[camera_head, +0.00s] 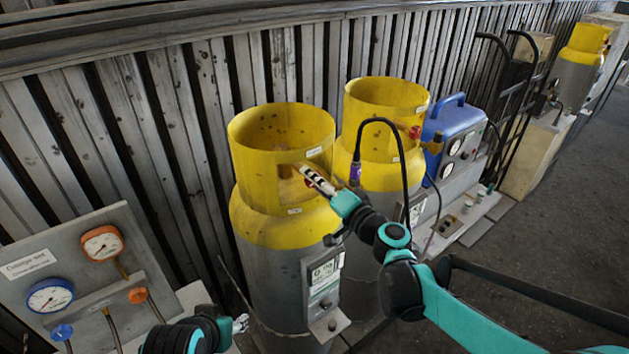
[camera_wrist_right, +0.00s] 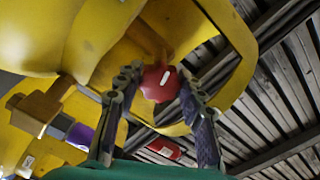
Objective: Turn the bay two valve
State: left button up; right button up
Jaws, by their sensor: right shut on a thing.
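Two grey cylinders with yellow collars stand side by side in the head view, the left cylinder (camera_head: 280,230) and the right cylinder (camera_head: 382,130). My right gripper (camera_head: 312,181) reaches into the opening of the left cylinder's collar. In the right wrist view its fingers (camera_wrist_right: 157,95) are shut on a red valve knob (camera_wrist_right: 159,83) on a brass stem. A second red knob (camera_head: 415,132) shows at the right cylinder's collar. I cannot read which one is bay two. My left gripper (camera_head: 241,323) is low, left of the left cylinder; its fingers are too small to judge.
A gauge panel (camera_head: 75,255) with an orange and a blue gauge stands at the left. A black hose with a purple fitting (camera_head: 355,173) hangs close to my right gripper. A blue machine (camera_head: 455,140) and a black hand truck stand right. A slatted wall is behind.

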jog(key=shift+f, duration=0.1)
jog(key=o, duration=1.2)
jog(key=shift+s, duration=0.1)
jog(key=v, duration=1.2)
jog(key=shift+a, duration=0.1)
